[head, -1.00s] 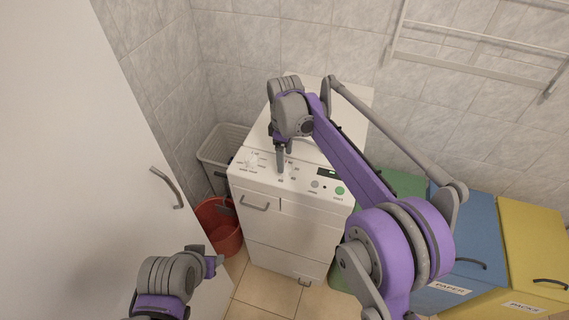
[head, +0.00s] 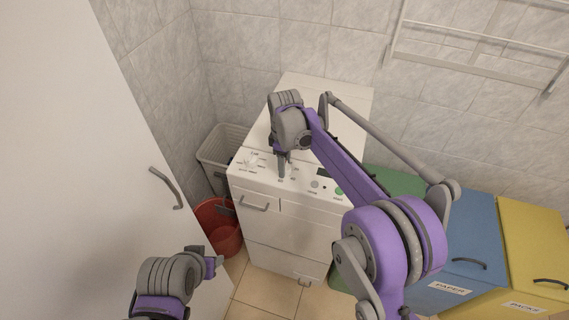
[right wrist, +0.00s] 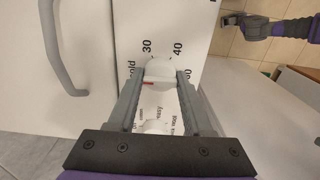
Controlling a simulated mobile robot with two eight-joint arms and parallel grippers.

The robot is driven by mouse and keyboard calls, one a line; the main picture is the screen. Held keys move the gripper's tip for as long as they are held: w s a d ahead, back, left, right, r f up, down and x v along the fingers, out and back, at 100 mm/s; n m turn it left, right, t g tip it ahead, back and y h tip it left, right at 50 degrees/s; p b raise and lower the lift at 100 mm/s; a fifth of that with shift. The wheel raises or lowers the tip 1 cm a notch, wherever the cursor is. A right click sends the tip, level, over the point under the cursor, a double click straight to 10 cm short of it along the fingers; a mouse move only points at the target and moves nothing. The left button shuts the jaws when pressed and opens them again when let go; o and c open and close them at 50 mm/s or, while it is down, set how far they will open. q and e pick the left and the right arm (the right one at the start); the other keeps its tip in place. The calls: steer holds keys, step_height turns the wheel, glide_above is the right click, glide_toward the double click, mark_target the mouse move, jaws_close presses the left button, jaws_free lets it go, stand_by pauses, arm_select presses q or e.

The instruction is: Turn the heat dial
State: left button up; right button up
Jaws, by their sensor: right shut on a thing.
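The white washing machine (head: 270,215) stands against the tiled wall, with its control panel sloping along the top front edge. The heat dial (right wrist: 160,72) is a round white knob with a small red mark, ringed by the labels "cold", "30" and "40" in the right wrist view. My right gripper (right wrist: 160,85) is shut on this dial, one finger on each side. In the head view my right gripper (head: 282,170) points down at the panel and hides most of the dial. My left gripper (head: 213,264) is low at the left, away from the machine; its jaws are unclear.
A second white dial (head: 251,160) sits left of my right gripper, and a green button (head: 339,191) is farther right. A red bucket (head: 219,228) and a pale basket (head: 212,150) stand left of the machine. Blue (head: 465,240) and yellow (head: 535,240) bins stand right.

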jaws_close()
steer(key=shift+m, duration=0.3)
steer(key=m, duration=1.1)
steer(key=shift+b, duration=0.4)
steer(key=o, duration=1.1)
jaws_free()
